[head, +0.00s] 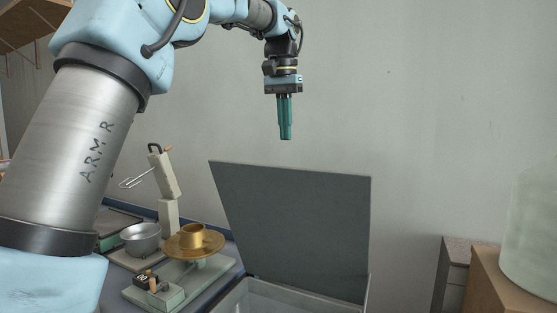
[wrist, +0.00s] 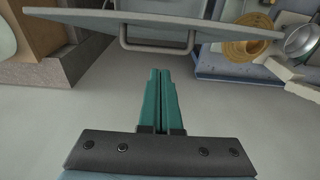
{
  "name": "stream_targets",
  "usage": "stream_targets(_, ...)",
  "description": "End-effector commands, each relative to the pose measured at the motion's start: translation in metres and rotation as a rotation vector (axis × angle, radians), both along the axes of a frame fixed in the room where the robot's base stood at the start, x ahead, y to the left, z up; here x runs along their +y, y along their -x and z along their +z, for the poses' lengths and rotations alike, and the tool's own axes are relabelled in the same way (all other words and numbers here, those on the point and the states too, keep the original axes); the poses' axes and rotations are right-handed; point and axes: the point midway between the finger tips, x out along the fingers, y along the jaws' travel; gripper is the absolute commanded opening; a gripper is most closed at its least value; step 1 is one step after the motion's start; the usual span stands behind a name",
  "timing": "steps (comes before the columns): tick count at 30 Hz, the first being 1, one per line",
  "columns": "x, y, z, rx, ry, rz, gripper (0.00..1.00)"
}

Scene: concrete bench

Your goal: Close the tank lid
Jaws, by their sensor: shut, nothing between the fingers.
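The tank lid (head: 295,225) is a flat dark grey panel standing open, nearly upright, at the back of the pale tank (head: 285,299). Only the tank's upper part shows at the bottom of the head view. My gripper (head: 286,138) points down above the lid's top edge, apart from it, with its green fingers together and empty. In the wrist view the lid (wrist: 90,18) is seen nearly edge-on. A grey loop handle (wrist: 157,48) sticks out from it, just ahead of my closed fingertips (wrist: 160,70). The fingers look clear of the handle, though the depth gap is hard to judge.
Left of the tank are a brass-coloured dish with a cup (head: 194,242), a metal bowl (head: 141,238) and a stand mixer (head: 165,185). A brown box (head: 500,290) bearing a pale translucent container (head: 530,235) stands at right. A plain wall is behind.

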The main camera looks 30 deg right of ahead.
Motion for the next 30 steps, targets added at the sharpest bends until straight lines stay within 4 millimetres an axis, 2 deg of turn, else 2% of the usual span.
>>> stream_targets(1, 0.0, 0.0, -0.012, 0.003, -0.004, 0.0, 0.0)
stream_targets(8, -0.004, -0.003, -0.057, 0.002, -0.002, 0.0, 0.0)
stream_targets(12, 0.011, 0.008, -0.06, -0.001, -0.001, 0.001, 0.0)
stream_targets(18, 0.022, 0.017, -0.066, -0.001, 0.0, 0.0, 0.0)
stream_targets(30, 0.025, 0.019, -0.068, 0.0, 0.0, 0.0, 0.0)
